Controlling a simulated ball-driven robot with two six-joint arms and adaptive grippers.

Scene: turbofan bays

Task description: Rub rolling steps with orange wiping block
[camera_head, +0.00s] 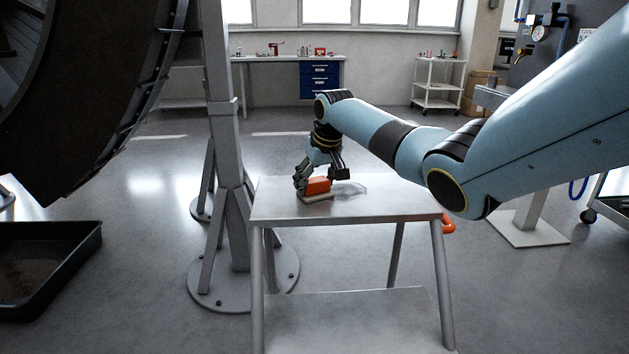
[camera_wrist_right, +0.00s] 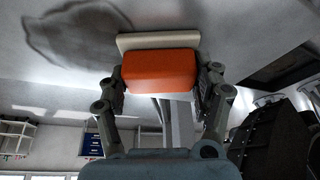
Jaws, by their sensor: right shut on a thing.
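The rolling steps (camera_head: 345,208) stand in the middle of the head view, with a grey metal top and a lower step. My right gripper (camera_head: 319,180) is over the left part of the top. It is shut on the orange wiping block (camera_head: 318,186), which has a pale pad under it. The pad appears to rest on the top surface. In the right wrist view the wiping block (camera_wrist_right: 160,70) sits between both fingers. A dark smudge (camera_wrist_right: 75,32) shows on the surface beside the block; a faint patch (camera_head: 350,190) shows right of it in the head view. My left gripper is not in view.
A grey stand post (camera_head: 222,130) with a round foot is just left of the steps, beside a large dark engine ring (camera_head: 80,90). A black tray (camera_head: 45,265) lies on the floor at left. A workbench (camera_head: 285,60) and white cart (camera_head: 438,82) stand at the back.

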